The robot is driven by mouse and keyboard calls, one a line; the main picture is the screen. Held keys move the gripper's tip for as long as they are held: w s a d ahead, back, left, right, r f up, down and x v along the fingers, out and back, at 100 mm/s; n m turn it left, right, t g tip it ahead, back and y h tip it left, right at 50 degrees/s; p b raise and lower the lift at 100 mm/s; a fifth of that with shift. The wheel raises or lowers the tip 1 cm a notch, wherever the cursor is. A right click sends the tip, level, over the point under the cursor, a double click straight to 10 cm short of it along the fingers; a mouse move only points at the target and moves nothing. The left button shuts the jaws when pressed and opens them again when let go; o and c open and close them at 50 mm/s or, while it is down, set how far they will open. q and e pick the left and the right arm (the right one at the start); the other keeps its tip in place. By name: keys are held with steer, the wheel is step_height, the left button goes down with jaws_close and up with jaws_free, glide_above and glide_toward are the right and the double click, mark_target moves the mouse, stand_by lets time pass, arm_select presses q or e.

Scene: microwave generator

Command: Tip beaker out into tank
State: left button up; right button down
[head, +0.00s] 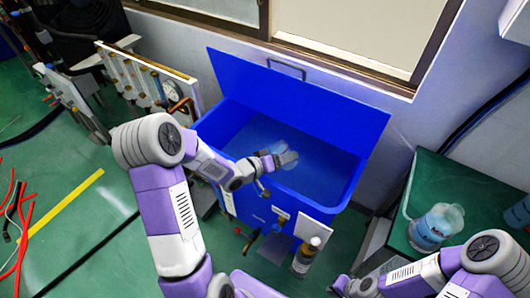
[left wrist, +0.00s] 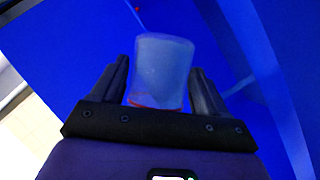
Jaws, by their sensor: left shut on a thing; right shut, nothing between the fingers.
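The blue tank (head: 352,190) stands against the wall with its lid (head: 300,95) raised. My left gripper (head: 284,160) reaches in over the tank's opening and is shut on a translucent beaker (head: 277,147). The fingers cover part of the beaker in the head view. In the left wrist view the beaker (left wrist: 162,68) sits between the two fingers (left wrist: 160,90), with red marking near its lower edge and blue tank walls behind. I cannot tell its exact tilt or whether it holds liquid. My right gripper (head: 342,286) is shut and empty at the bottom right.
A bottle (head: 305,258) stands in front of the tank. Panels with fittings (head: 150,80) stand left of it. Red cables (head: 20,225) lie on the green floor.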

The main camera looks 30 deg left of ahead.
mark_target(285, 144)
arm_select(q)
steer(key=shift+r+n+h+p, duration=0.6)
steer(key=shift+r+n+p, duration=0.05)
steer(key=shift+n+p, duration=0.15)
stand_by(1.2)
steer(key=shift+r+n+t+h, duration=0.5)
steer(key=shift+r+n+h, duration=0.1)
steer(key=shift+n, duration=0.4)
stand_by(1.0)
steer(key=shift+w+a+r+n+t+h+p, duration=0.1)
steer(key=shift+a+r+n+t+h+p, duration=0.25)
steer(key=shift+a+n+p, duration=0.6)
stand_by(0.5)
steer(key=shift+r+n+t+h+p, duration=0.35)
steer(key=shift+r+n+p, duration=0.1)
steer(key=shift+n+p, duration=0.25)
stand_by(1.0)
steer(key=d+f+m+b, duration=0.1)
steer(key=m+b, duration=0.1)
steer(key=d+f+m+g+y+b, duration=0.1)
steer(key=shift+d+f+m+b, duration=0.1)
steer(key=shift+f+m+b, duration=0.1)
steer(key=shift+m+b, duration=0.15)
steer(key=shift+r+g+y+p, duration=0.1)
steer(key=shift+g+y+p, duration=0.2)
steer(key=shift+y+p, duration=0.1)
